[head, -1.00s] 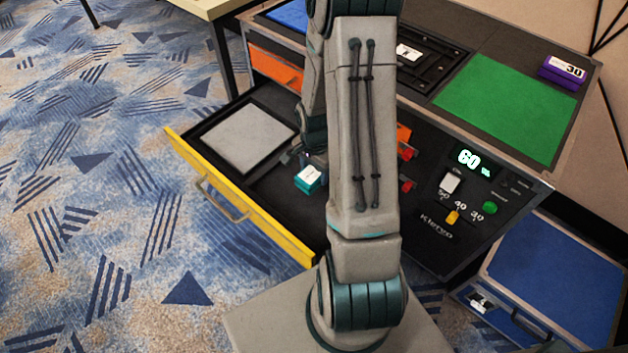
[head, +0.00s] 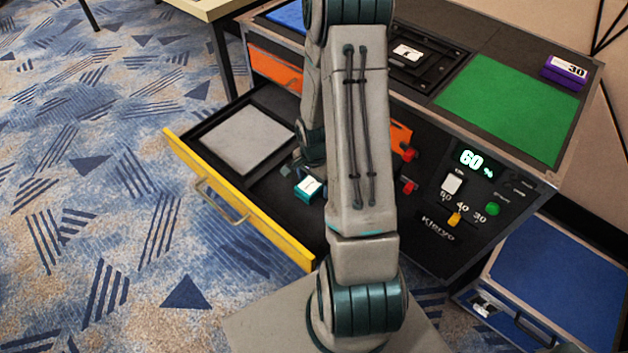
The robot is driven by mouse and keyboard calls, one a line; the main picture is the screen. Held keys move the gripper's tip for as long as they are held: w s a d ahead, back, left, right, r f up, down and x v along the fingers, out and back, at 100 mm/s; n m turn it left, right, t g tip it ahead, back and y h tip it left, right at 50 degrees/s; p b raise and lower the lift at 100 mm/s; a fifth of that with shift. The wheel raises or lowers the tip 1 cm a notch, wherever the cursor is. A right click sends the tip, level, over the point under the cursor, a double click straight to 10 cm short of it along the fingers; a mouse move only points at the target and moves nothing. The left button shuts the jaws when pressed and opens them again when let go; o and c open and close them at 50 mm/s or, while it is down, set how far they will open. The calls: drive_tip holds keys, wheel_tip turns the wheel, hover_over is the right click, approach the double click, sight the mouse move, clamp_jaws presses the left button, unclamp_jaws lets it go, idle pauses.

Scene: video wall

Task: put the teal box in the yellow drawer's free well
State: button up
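The yellow drawer (head: 245,215) is pulled out at the left of the cabinet. Its left well holds a flat grey slab (head: 247,139). Its right well (head: 268,194) is dark and bare apart from the teal box (head: 309,189). The teal box has a white label on top and shows within this well, just left of my forearm. Whether it rests fully on the floor of the well is hard to tell. My gripper (head: 295,170) is low over the drawer, right behind the box. My arm hides part of it, and its fingers are too small and dark to read.
An orange drawer (head: 275,70) is above the yellow one. The cabinet top carries a green mat (head: 510,106) and a purple box (head: 565,72) marked 30. Red knobs and an orange part (head: 400,136) are behind my arm. A blue case (head: 555,280) lies at the lower right.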

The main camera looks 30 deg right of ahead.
wheel_tip(320, 180, up, 12)
drive_tip(key=p, duration=0.3)
wheel_tip(320, 180, up, 10)
drive_tip(key=n, duration=0.6)
hover_over(314, 181)
drive_tip(key=s+a, duration=0.3)
drive_tip(key=a, duration=0.2)
drive_tip(key=s+a+r+n+t, duration=0.1)
drive_tip(key=s+a+r+n, duration=0.5)
drive_tip(key=s+r+n, duration=0.2)
drive_tip(key=shift+s+a+r+t, duration=0.2)
drive_tip(key=shift+s+a+t, duration=0.1)
drive_tip(key=shift+s, duration=0.4)
